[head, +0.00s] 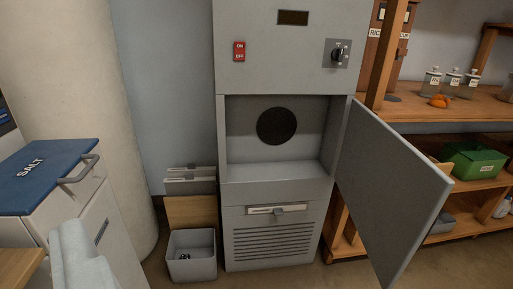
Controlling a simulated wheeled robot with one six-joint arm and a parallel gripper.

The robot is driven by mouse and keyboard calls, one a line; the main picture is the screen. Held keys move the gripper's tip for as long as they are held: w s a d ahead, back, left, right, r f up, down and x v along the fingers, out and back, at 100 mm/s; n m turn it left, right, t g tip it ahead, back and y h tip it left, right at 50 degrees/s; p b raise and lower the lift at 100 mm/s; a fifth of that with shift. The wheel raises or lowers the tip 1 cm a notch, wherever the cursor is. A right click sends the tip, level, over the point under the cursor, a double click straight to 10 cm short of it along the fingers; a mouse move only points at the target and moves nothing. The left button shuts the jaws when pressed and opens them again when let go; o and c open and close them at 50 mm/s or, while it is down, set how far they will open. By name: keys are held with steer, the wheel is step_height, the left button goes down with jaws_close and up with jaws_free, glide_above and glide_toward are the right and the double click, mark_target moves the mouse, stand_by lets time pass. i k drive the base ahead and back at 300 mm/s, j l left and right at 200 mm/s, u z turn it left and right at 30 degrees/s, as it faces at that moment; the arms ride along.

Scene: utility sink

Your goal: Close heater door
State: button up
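The heater (275,188) is a tall grey cabinet in the middle of the head view. Its door (391,190) is a flat grey panel hinged on the right side of the opening. The door stands wide open, swung out toward me and to the right. The open compartment (302,140) is empty, with a round dark vent (277,126) on its back wall. Above it are a red ON/OFF switch (239,51) and a knob (338,53). A louvered panel with a small handle is below. My gripper is not in view.
A white chest with a blue SALT lid (45,172) stands at the left. A grey bin (192,256) and leaning boards (190,205) sit left of the heater. Wooden shelves (465,104) with jars and a green box (475,161) are behind the door at the right.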

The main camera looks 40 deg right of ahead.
mark_target(393, 196)
steer(key=k+l+z, duration=0.2)
steer(key=l+z, duration=0.2)
steer(key=k+l+z, duration=0.1)
steer(key=l+z, duration=0.65)
steer(key=l, duration=0.2)
steer(key=k, duration=0.05)
